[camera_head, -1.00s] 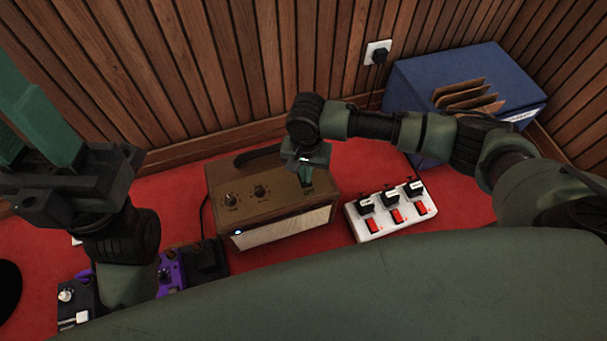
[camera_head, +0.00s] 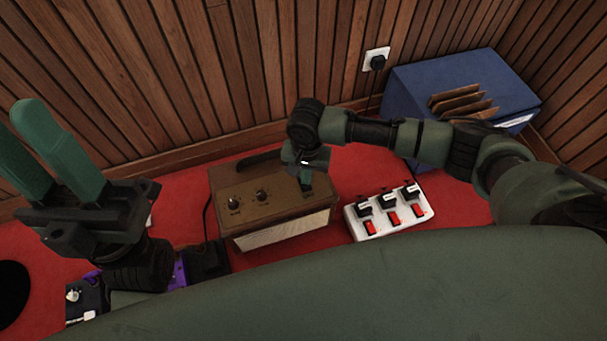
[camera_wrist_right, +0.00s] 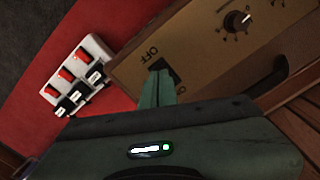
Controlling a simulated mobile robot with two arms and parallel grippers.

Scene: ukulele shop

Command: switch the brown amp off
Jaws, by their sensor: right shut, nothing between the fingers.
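The brown amp (camera_head: 265,205) stands on the red floor near the wooden wall, with knobs on its top panel. In the right wrist view its black switch (camera_wrist_right: 167,74) sits between the labels "OFF" and "ON" and is partly hidden by my fingers. My right gripper (camera_head: 306,184) is shut and empty, its fingertips at the switch, seeming to touch it on the OFF side; it also shows in the right wrist view (camera_wrist_right: 158,76). No light shows on the amp's front edge. My left gripper (camera_head: 55,140) is open and empty, raised at the left.
A white power strip (camera_head: 376,232) with red switches and black plugs lies right of the amp. A blue box (camera_head: 430,85) with brown envelopes stands by the wall socket (camera_head: 376,58). Purple and black pedals (camera_head: 205,262) lie at lower left, partly hidden by my arm.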

